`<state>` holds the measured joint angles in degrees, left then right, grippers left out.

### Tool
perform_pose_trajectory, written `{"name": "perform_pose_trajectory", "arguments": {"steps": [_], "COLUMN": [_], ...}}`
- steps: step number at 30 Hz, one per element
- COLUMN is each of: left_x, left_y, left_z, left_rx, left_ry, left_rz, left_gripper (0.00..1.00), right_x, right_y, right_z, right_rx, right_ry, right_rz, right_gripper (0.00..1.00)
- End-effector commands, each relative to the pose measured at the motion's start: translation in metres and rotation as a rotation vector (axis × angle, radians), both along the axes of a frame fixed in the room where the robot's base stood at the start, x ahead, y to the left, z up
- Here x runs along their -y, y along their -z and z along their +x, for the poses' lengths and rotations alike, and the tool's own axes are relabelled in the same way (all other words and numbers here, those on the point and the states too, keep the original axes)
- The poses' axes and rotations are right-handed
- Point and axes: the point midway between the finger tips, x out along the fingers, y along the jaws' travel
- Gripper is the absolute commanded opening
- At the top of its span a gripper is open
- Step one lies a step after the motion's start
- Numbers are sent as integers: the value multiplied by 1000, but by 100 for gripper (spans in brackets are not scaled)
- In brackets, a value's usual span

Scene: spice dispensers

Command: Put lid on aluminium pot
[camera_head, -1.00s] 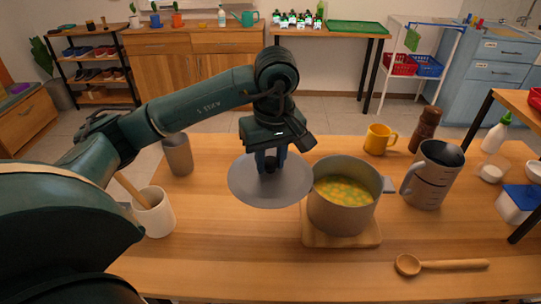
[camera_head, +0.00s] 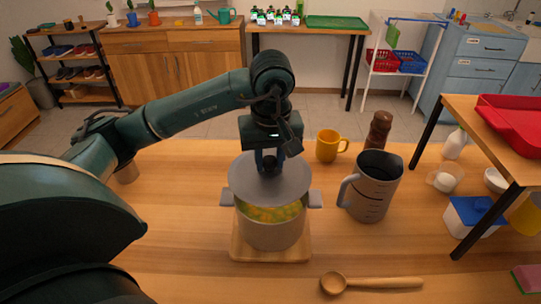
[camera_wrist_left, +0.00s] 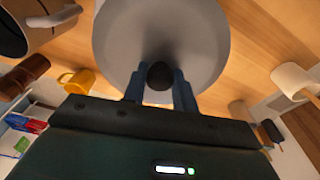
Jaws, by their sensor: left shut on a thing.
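The aluminium pot (camera_head: 272,232) stands on a wooden board (camera_head: 250,250) on the table, with yellow-green soup showing at its front. The round grey lid (camera_head: 270,187) is over the back part of the pot's opening; I cannot tell whether it touches the rim. My left gripper (camera_head: 269,168) is shut on the lid's dark knob. In the left wrist view the fingers (camera_wrist_left: 160,88) close around the knob, and the lid (camera_wrist_left: 160,30) hides the pot. My right gripper is not in view.
A grey measuring jug (camera_head: 372,188) stands right of the pot, near a yellow mug (camera_head: 328,146) and a brown pepper mill (camera_head: 379,131). A wooden spoon (camera_head: 370,283) lies at the front right.

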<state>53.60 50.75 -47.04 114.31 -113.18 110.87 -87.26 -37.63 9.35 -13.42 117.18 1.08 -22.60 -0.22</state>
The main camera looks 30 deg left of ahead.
Motion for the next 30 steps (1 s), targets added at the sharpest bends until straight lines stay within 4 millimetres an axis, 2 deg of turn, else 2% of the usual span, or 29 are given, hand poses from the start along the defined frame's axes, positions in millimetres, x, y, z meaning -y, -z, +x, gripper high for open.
{"name": "perform_pose_trajectory", "arguments": {"steps": [8,21,30], "left_x": [0,0,0], "left_y": [7,47,47], "left_z": [0,0,0], "left_rx": [0,2,2], "left_ry": [6,6,5], "left_rz": [0,0,0], "left_gripper": [0,0,0], "right_x": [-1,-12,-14], "right_y": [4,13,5], "right_z": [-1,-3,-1], "right_rx": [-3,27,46], "right_ry": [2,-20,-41], "right_rz": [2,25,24], "right_gripper": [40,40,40]}}
